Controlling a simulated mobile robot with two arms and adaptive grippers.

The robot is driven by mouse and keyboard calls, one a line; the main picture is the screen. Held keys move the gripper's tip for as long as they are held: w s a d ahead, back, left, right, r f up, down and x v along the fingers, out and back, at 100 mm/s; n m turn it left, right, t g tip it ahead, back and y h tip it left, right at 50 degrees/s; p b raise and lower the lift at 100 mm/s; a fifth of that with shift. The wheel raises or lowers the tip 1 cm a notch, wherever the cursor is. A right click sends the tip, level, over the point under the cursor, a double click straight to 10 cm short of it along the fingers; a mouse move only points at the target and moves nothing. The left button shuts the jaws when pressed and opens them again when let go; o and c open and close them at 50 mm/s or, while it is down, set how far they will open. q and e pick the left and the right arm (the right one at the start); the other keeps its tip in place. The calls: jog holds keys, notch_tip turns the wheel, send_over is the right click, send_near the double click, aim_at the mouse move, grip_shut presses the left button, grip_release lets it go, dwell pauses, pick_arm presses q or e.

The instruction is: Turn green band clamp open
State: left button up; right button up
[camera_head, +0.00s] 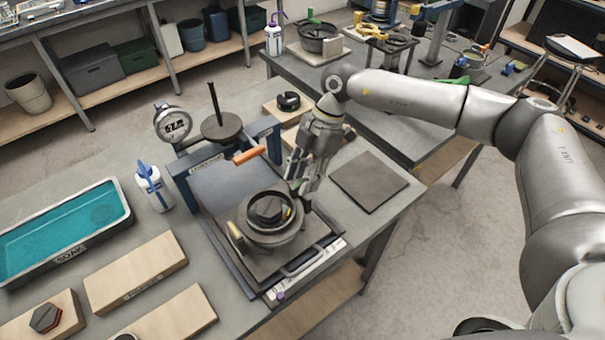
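I cannot make out a band clamp that is clearly green on the near bench. A round dark metal pot (270,222) with a hexagonal piece inside and a yellowish lever (236,236) at its left side sits on the press's base plate. My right gripper (301,188) points down at the pot's upper right edge. Its fingers overlap the pot's rim in the picture; I cannot tell whether they touch it or how far apart they are. On the back bench lie a green part (455,81) and a pot with a green handle (314,18). My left gripper is out of view.
A press frame (184,178) with an orange handle (249,155) and a round gauge (172,123) stands behind the pot. A teal-filled tray (62,229), a white bottle (155,190) and wooden boards (135,270) are left. A dark flat mat (368,181) lies bare at right.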

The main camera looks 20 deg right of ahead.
jog(key=shift+a+f, duration=0.1)
jog(key=shift+f, duration=0.25)
jog(key=shift+c, duration=0.4)
grip_shut()
